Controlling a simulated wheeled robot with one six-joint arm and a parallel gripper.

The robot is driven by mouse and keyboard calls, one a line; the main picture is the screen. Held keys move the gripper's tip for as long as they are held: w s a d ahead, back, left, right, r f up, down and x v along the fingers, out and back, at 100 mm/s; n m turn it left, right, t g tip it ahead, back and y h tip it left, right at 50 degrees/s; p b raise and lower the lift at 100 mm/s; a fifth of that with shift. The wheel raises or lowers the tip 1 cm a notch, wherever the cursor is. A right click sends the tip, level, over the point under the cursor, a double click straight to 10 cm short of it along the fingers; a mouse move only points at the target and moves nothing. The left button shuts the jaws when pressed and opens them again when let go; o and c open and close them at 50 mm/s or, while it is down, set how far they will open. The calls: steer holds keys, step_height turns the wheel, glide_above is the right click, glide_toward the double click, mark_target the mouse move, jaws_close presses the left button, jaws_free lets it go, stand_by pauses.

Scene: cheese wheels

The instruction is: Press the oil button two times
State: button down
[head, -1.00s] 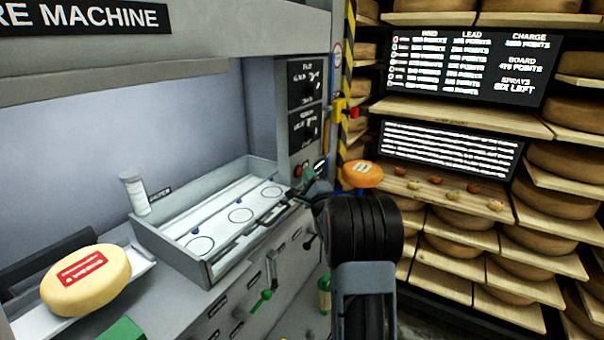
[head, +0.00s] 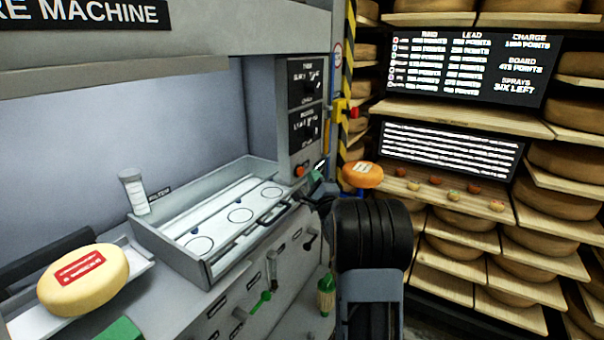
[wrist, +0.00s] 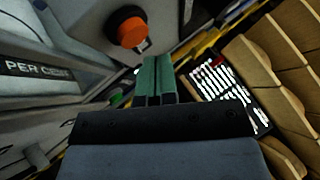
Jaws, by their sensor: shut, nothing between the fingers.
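An orange-red round button (head: 299,171) sits low on the machine's control panel; it also shows in the wrist view as an orange button (wrist: 127,30) on a dark collar. I cannot read a label marking it as oil. My gripper (head: 317,183) is just right of and below the button in the head view, apart from it. In the wrist view my gripper's teal fingers (wrist: 154,62) are together and empty, with the button up and left of their tips. A small green round part (wrist: 117,100) is left of the fingers, partly hidden.
A tray (head: 172,254) with ring marks lies left of my arm. A cheese wheel with a red label (head: 84,280) is at lower left. An orange cheese (head: 362,176) is behind my gripper. Cheese shelves (head: 475,221) and dark screens (head: 468,68) stand at right. A green-handled lever (head: 259,301) juts out below the tray.

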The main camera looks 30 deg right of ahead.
steer(key=shift+s+d+b, duration=0.15)
steer(key=shift+s+d, duration=0.2)
steer(key=shift+s, duration=0.35)
steer(key=shift+s+d+b, duration=0.2)
steer(key=shift+s+d, duration=0.2)
steer(key=shift+s, duration=0.3)
steer(key=shift+s+d+b, duration=0.15)
steer(key=shift+s+d, duration=0.2)
steer(key=shift+s, duration=0.35)
steer(key=shift+r, duration=0.1)
stand_by(1.0)
step_height(320, 180, up, 5)
steer(key=s+d+m+h+p, duration=0.1)
steer(key=d+h+p, duration=0.1)
steer(key=p, duration=0.2)
steer(key=s+d+m+g+h+p, duration=0.5)
steer(key=s+d+m+g+h, duration=0.2)
steer(key=d+g, duration=0.55)
steer(key=w+a+f+n+t+y, duration=0.1)
steer(key=w+a+f+n+y, duration=0.1)
steer(key=a+n+y, duration=0.4)
steer(key=w+a+f+n+y+p, duration=0.1)
steer(key=w+a+f+n+y, duration=0.1)
steer(key=a+n+y, duration=0.4)
steer(key=shift+w+a+n+t+y, duration=0.3)
steer(key=shift+w+n+t, duration=0.1)
steer(key=shift+n, duration=0.7)
